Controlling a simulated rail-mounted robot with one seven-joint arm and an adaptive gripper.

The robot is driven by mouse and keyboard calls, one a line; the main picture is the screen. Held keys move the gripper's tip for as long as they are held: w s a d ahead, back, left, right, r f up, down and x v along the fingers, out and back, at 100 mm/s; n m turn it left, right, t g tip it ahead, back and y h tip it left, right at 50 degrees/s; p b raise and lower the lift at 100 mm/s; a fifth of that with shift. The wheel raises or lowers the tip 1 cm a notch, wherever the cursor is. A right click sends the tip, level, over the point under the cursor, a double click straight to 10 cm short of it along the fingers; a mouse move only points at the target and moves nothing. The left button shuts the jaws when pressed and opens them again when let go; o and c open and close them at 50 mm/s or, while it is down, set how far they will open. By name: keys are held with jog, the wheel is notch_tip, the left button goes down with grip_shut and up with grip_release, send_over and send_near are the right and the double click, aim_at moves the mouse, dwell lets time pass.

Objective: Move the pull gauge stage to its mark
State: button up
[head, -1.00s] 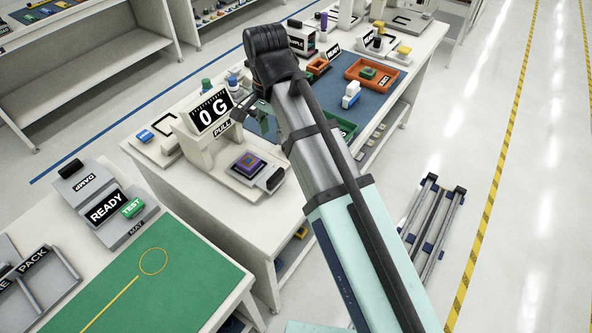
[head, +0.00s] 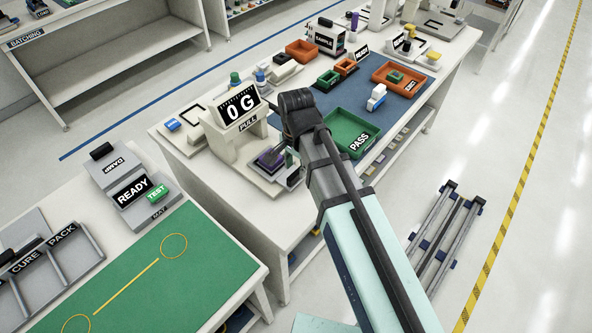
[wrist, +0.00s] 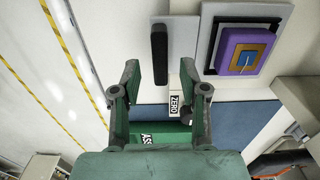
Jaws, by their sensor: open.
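The pull gauge (head: 237,112) is a white stand with a "0 G" display and a PULL label. Its stage (head: 262,178) carries a purple block (head: 270,160), and a dark handle is at the right end. In the wrist view, the purple block (wrist: 243,50) is at upper right and the black handle bar (wrist: 159,54) is on a pale plate left of it. My gripper (wrist: 160,88) is open and empty, its fingers either side of the handle's line, with the bar ahead of the tips. In the head view, my wrist mostly hides the gripper. I cannot make out the stage's mark.
A green PASS tray (head: 347,133) is right of the gauge, and a ZERO label (wrist: 174,103) lies near my fingers. Orange trays (head: 401,80) and small parts stand further back. A green mat (head: 130,270) is on the near bench. The aisle on the right has metal rails (head: 435,235).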

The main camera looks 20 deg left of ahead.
aim_at(296, 173)
jog(key=shift+f, duration=1.7)
grip_shut()
